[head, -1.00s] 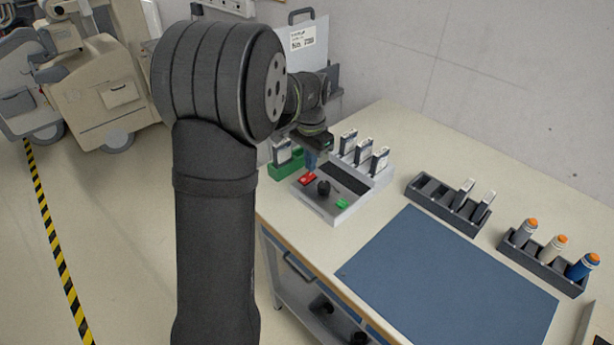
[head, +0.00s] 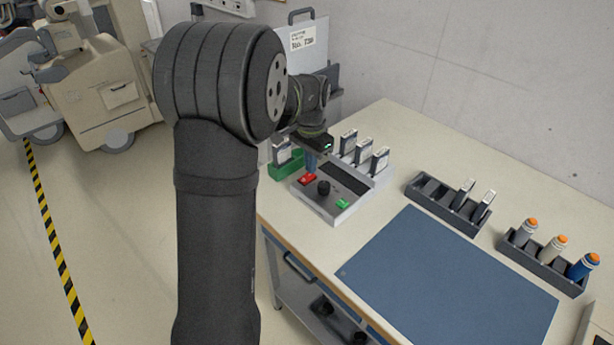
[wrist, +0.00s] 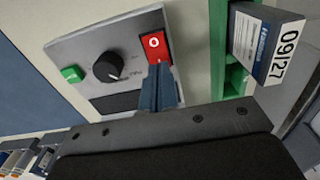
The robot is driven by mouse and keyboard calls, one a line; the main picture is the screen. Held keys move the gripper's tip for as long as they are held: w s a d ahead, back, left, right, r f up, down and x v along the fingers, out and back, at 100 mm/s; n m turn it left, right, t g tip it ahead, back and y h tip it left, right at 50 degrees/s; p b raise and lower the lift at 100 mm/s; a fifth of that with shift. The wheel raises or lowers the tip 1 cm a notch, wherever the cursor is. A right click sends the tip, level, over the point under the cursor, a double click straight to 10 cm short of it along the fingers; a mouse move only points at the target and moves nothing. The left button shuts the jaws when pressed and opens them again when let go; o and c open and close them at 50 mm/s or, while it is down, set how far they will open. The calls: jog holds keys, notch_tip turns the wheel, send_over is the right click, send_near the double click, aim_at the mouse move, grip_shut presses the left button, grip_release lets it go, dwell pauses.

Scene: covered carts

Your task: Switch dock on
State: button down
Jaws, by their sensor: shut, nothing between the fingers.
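The dock (head: 328,198) is a grey box on the table with a black knob (head: 323,187), a green button (head: 342,203) and a red rocker switch (head: 307,179). In the wrist view the red switch (wrist: 154,45) shows a white ring mark at its far end. My gripper (wrist: 160,70) is shut and empty, with its blue fingertips at the near end of the switch. I cannot tell whether they touch it. The tips cover part of the switch's near edge. The green button (wrist: 73,74) and knob (wrist: 108,67) lie left of the fingers.
A green holder (head: 287,166) with a labelled pack (wrist: 265,45) stands close beside the dock. Several upright packs stand behind the dock's panel. A dark rack (head: 448,207), a rack of bottles (head: 545,262) and a blue mat (head: 440,270) lie to the right.

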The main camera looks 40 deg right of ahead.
jog(key=shift+f, duration=0.6)
dwell(0.3)
jog(key=shift+r, duration=3.5)
jog(key=shift+f, duration=3.45)
jog(key=shift+r, duration=0.1)
